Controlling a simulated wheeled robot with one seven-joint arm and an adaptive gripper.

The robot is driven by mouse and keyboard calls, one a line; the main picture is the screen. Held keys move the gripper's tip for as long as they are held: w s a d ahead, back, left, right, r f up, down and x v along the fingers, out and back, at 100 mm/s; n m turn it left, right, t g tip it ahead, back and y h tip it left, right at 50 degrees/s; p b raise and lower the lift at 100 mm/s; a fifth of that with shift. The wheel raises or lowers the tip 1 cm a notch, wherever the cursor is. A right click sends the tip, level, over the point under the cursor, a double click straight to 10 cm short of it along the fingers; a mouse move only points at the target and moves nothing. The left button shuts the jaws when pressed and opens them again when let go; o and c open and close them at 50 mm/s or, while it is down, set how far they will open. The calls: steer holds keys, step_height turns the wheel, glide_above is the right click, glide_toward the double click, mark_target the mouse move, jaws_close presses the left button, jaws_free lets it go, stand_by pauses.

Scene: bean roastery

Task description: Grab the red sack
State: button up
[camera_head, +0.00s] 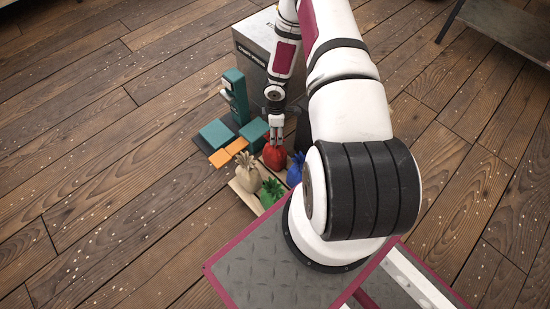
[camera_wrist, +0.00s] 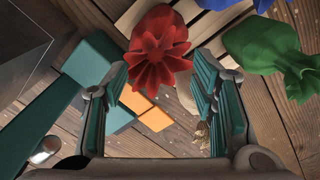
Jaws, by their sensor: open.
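The red sack (camera_head: 274,157), with a ruffled tied top, stands on a pale slatted pallet (camera_head: 241,192). In the head view my gripper (camera_head: 276,140) is right above it, pointing down. In the wrist view my gripper (camera_wrist: 160,85) is open, its teal-padded fingers apart. The red sack (camera_wrist: 160,22) shows at the top centre there, and its ruffled top lies between the finger ends in the picture. I cannot tell whether the fingers touch it. In the head view the fingers hide part of the sack's top.
A beige sack (camera_head: 248,178), a green sack (camera_head: 269,194) and a blue sack (camera_head: 295,169) crowd the red one. Teal blocks (camera_head: 216,133), orange blocks (camera_head: 220,158) and a teal machine (camera_head: 236,93) stand left and behind. A grey box (camera_head: 253,50) is at the back. Wooden floor lies clear at left.

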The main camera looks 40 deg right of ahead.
steer(key=b, duration=0.3)
glide_above(275, 152)
steer(key=w+d, duration=0.1)
steer(key=w, duration=0.1)
steer(key=shift+s+d+f, duration=0.1)
steer(key=shift+f, duration=1.4)
steer(key=shift+s+d+f, duration=0.1)
steer(key=shift+f, duration=1.35)
steer(key=shift+c, duration=0.2)
steer(key=shift+r, duration=0.1)
jaws_close()
